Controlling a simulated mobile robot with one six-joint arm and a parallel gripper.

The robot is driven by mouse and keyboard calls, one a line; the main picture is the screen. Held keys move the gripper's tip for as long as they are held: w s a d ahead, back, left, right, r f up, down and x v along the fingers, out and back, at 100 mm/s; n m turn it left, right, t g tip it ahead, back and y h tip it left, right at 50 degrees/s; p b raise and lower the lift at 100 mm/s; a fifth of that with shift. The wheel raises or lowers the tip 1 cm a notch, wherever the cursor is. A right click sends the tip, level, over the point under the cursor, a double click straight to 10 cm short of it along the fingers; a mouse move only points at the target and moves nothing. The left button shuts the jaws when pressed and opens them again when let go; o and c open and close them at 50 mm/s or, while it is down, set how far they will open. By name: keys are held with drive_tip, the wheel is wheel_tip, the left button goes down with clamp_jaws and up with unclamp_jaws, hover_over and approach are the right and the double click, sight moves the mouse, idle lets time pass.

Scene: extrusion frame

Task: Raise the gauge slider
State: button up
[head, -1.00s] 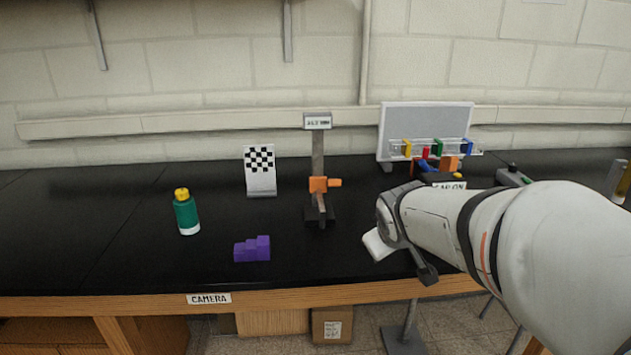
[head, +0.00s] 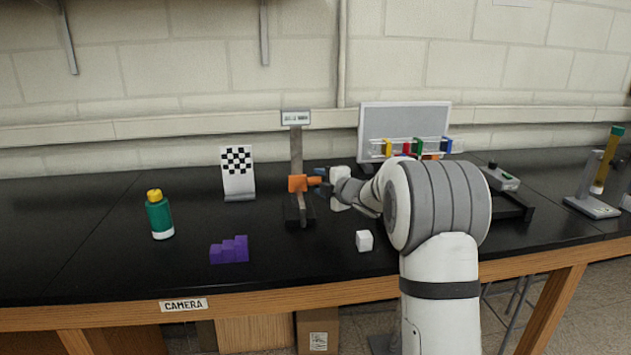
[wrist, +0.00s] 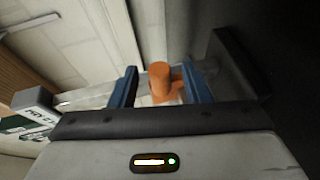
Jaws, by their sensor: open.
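The height gauge stands upright on the black bench, with a grey column (head: 296,150), a display on top (head: 296,118) and a dark base (head: 299,212). Its orange slider (head: 297,184) sits partway down the column, with a knob pointing right. My gripper (head: 320,182) is at the right of the slider, at about the knob's height. In the wrist view, the orange knob (wrist: 160,82) lies between the two blue fingers of my gripper (wrist: 157,88), with gaps showing on both sides. The display (wrist: 35,108) shows at the left there.
A checkered card (head: 238,172), a green bottle (head: 160,216) and a purple stepped block (head: 230,250) stand left of the gauge. A grey panel (head: 402,122) with coloured blocks stands behind.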

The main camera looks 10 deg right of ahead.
drive_tip(key=shift+x, duration=1.95)
drive_tip(key=shift+c, duration=0.5)
clamp_jaws()
